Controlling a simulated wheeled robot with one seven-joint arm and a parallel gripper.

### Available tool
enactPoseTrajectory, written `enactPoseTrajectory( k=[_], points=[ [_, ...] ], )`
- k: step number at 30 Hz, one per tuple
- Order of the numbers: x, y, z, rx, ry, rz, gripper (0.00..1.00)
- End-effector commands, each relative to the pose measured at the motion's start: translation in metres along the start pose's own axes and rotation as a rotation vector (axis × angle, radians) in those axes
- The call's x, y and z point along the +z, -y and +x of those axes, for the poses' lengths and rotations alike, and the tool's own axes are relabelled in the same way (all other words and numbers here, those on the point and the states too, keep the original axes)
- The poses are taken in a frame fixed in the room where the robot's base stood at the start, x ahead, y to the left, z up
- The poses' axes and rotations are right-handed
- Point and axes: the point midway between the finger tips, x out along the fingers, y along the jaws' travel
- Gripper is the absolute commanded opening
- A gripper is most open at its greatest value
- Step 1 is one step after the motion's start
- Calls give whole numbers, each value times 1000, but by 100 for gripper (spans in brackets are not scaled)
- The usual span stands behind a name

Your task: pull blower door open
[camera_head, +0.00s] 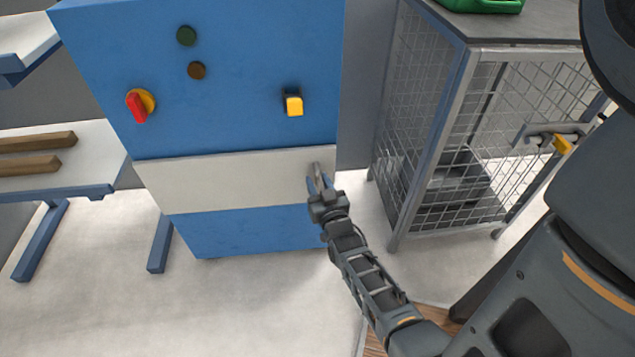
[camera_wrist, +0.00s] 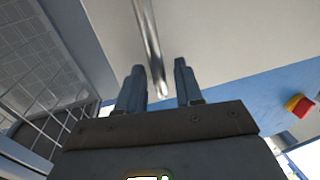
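The blower is a blue cabinet (camera_head: 235,75) with a pale door panel (camera_head: 225,182) across its lower front. The panel looks flush with the cabinet. A metal bar handle (camera_head: 316,168) is at the panel's right end; it also shows in the wrist view (camera_wrist: 148,38). My gripper (camera_head: 318,180) is at the handle. In the wrist view my gripper (camera_wrist: 159,68) has its two fingers apart, and the end of the bar lies between them. Whether the bar touches a finger is unclear.
A red and yellow switch (camera_head: 140,105) and a yellow button (camera_head: 293,104) are on the cabinet's front. A wire-mesh cage (camera_head: 470,140) stands close on the right. A table (camera_head: 100,160) with wooden bars (camera_head: 35,152) is on the left. Floor in front is clear.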

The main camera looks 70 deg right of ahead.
Motion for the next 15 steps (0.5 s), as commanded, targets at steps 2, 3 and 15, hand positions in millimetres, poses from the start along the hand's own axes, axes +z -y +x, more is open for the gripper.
enactPoseTrajectory(
  k=[2, 3, 15],
  points=[
    [1, 0, 5, 1, 1, 0, 36],
    [1, 0, 6, 0, 2, 0, 36],
    [0, 0, 7, 0, 2, 0, 23]
  ],
)
